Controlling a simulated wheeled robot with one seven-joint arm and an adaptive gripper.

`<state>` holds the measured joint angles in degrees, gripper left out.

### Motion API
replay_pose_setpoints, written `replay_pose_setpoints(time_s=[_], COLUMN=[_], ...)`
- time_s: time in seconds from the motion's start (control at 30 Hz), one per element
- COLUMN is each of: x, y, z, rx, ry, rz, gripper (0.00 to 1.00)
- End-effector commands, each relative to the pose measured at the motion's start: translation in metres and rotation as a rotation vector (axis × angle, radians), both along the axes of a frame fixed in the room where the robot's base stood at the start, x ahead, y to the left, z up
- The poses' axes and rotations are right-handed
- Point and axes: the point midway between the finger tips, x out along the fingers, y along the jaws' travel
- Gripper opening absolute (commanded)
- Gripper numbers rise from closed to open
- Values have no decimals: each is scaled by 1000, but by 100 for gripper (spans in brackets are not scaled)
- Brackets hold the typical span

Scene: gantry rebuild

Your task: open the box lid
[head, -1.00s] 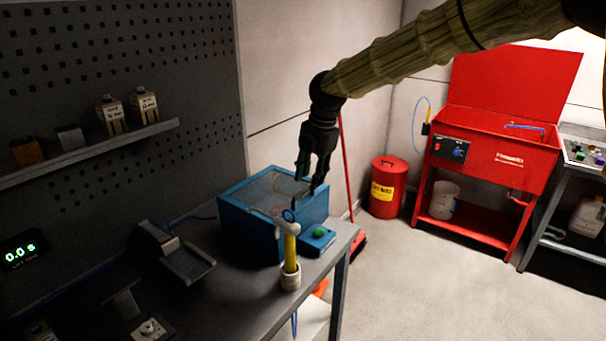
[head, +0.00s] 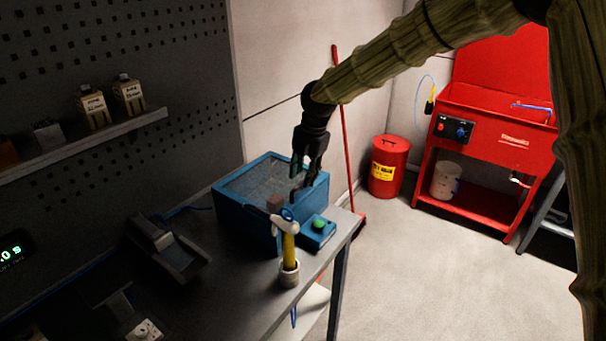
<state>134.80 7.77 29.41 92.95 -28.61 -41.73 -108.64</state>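The blue box (head: 246,222) stands on the grey workbench. Its top has a blue rim around a grey, see-through-looking panel (head: 262,181), which appears to lie flat. A small brownish block (head: 274,202) shows at the panel's front part, apparently inside. My gripper (head: 303,190) points down at the box's right side, close over the rim. Its fingers look apart, with nothing seen between them. Whether a fingertip touches the lid or rim cannot be told.
A yellow-handled hammer (head: 289,250) stands in a pale cup (head: 289,274) before the box. A blue unit with a green button (head: 319,226) sits at its right front. A dark metal fixture (head: 168,247) lies to the left. A red broom handle (head: 345,130) leans behind.

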Motion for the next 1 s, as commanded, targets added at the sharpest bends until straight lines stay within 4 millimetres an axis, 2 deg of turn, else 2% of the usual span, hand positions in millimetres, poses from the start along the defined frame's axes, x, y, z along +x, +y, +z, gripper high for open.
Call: replay_pose_setpoints(time_s=[0.03,0.17,0.4,0.57,0.73,1.0], x=[2,5,-2,3,7,6], y=[0,1,2,2,2,2], z=[-9,-19,-19,-23,-26,-25], rx=[-1,1,2,1,1,0], ry=[6,4,-4,3,5,6], rz=[-1,-3,-4,-3,-3,-3], gripper=[32,32,32,32,1,0])
